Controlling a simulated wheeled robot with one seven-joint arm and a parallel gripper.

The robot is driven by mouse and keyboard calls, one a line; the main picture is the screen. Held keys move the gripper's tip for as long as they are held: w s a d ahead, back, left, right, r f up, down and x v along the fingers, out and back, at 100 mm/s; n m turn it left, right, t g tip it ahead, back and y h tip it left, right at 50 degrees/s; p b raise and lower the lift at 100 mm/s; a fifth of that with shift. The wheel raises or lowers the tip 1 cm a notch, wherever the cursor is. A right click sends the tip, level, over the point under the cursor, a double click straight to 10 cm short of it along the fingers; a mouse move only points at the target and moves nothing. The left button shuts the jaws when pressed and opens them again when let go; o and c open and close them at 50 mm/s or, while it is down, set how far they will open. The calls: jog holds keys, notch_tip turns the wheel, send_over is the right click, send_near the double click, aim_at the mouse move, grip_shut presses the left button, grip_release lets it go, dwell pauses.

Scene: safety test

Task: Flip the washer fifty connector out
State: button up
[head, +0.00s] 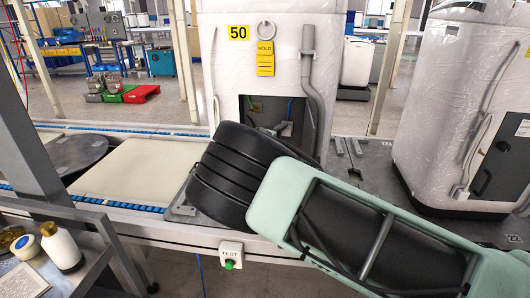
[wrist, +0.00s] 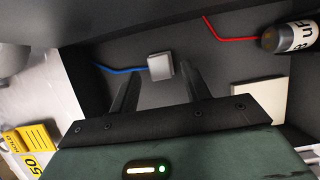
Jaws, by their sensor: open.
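The washer (head: 281,65) wrapped in clear film carries a yellow 50 label (head: 238,33) and a yellow HOLD tag (head: 265,58). A dark service opening (head: 258,105) is low on its front. In the wrist view, a small grey connector (wrist: 160,67) sits on the end of a blue wire (wrist: 115,70) inside the opening. My gripper (wrist: 157,72) is open, its two dark fingers on either side of the connector. A gap shows on both sides; I cannot tell the depth between fingertips and connector.
A labelled black cylinder (wrist: 290,40) with a red wire (wrist: 225,35) and a pale block (wrist: 258,101) are inside the opening. A grey hose (head: 309,75) hangs right of it. Another wrapped washer (head: 455,105) stands right. A TEST box (head: 231,254) is at the conveyor's front edge.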

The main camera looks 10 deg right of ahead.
jog(key=b+v, duration=0.2)
jog(key=v, duration=1.3)
